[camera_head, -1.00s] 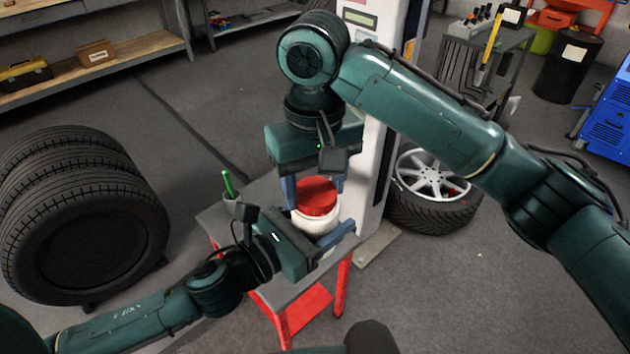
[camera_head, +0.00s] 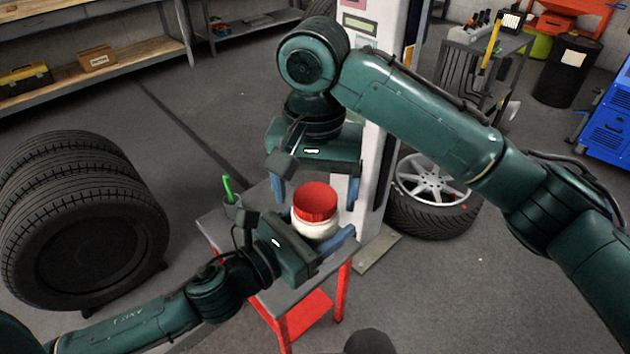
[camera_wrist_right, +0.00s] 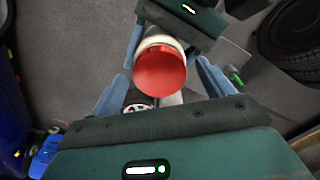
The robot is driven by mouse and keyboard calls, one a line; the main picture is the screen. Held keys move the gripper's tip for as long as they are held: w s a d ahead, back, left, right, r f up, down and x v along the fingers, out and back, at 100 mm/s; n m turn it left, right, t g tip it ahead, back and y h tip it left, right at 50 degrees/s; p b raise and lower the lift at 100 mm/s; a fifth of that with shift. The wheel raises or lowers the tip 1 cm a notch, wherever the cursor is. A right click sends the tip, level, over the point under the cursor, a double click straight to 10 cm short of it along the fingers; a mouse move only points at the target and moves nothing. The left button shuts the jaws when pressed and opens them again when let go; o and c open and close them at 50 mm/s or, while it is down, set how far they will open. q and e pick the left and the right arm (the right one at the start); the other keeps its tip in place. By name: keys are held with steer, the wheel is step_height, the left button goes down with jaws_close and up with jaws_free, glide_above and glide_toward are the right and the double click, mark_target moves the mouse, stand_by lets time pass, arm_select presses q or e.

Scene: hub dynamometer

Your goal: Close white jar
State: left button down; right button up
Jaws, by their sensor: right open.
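The white jar (camera_head: 316,229) stands upright above the small table, with a red lid (camera_head: 316,200) on its top. The lid also shows as a red disc in the right wrist view (camera_wrist_right: 161,72), with some white jar behind it. I cannot tell how tightly the lid sits. My left gripper (camera_head: 320,234) has its blue fingers around the jar's body and appears shut on it; one finger is mostly hidden. My right gripper (camera_head: 315,203) points down over the lid, open. Its fingers stand on both sides of the lid, with visible gaps in the wrist view (camera_wrist_right: 162,78).
The grey-topped table has red legs (camera_head: 343,290). A cup with a green pen (camera_head: 227,185) stands at its left corner. A white column (camera_head: 376,150) rises close behind the right gripper. Stacked tyres (camera_head: 85,220) stand left; a wheel (camera_head: 432,190) lies right.

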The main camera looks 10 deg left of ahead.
arm_select(q)
steer(key=shift+r, duration=0.1)
arm_select(e)
step_height(320, 180, up, 12)
stand_by(0.4)
stand_by(0.4)
